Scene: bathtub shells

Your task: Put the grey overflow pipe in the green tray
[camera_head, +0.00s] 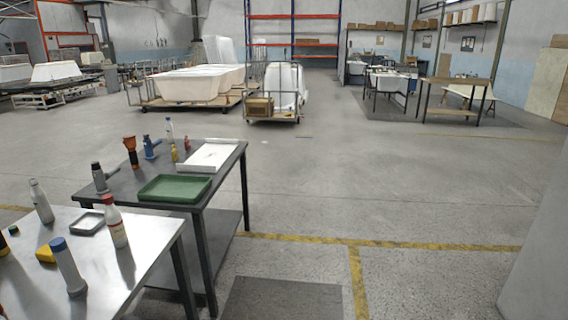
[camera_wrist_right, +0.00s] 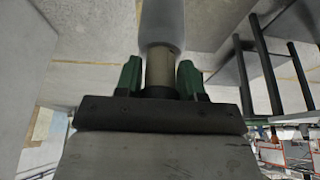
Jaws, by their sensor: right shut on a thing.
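The green tray (camera_head: 174,188) lies on the dark table in the head view, at its front right corner, and looks empty. A dark grey pipe-like piece with a side branch (camera_head: 100,178) stands on the same table, left of the tray. In the right wrist view my right gripper (camera_wrist_right: 160,80) is shut on a grey cylindrical thing (camera_wrist_right: 162,25). Its narrower tan part sits between the green fingers. Its far end is cut off by the frame, and I cannot tell whether it is the overflow pipe. My left gripper is in no view.
A white tray (camera_head: 209,156), an orange-black torch-like piece (camera_head: 131,152) and a blue branched piece (camera_head: 151,148) share the dark table. A nearer light table (camera_head: 140,245) bears bottles, a small grey tray (camera_head: 87,223) and a blue-capped cylinder (camera_head: 68,268). The floor to the right is clear.

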